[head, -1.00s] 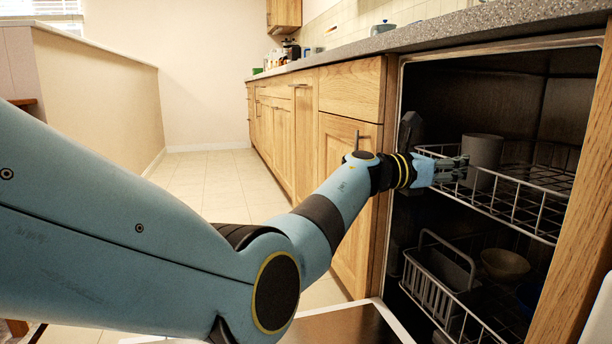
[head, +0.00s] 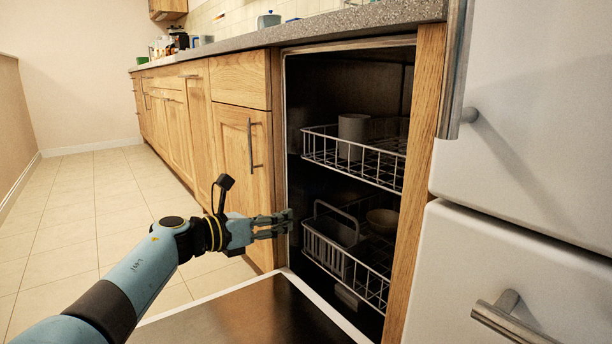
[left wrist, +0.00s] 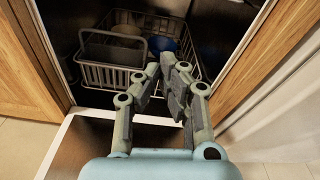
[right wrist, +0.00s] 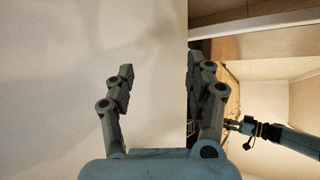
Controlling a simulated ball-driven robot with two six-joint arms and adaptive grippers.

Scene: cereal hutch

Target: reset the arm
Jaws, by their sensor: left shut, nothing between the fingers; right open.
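My left arm comes in from the lower left in the head view. Its gripper (head: 282,224) is shut and empty, in front of the open dishwasher's left edge, above the lowered door (head: 250,315). In the left wrist view the left gripper's fingertips (left wrist: 168,68) are close together, with the lower rack (left wrist: 105,75) beyond them. My right gripper (right wrist: 158,78) shows only in the right wrist view, open and empty. A pale surface fills the left of that view, and my left arm shows at its right.
A grey cup (head: 352,135) stands in the upper rack (head: 320,150). The lower rack holds a basket (head: 330,235) and a bowl (head: 383,220). A white fridge (head: 540,130) with metal handles stands at the right. The tiled floor (head: 85,205) at the left is clear.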

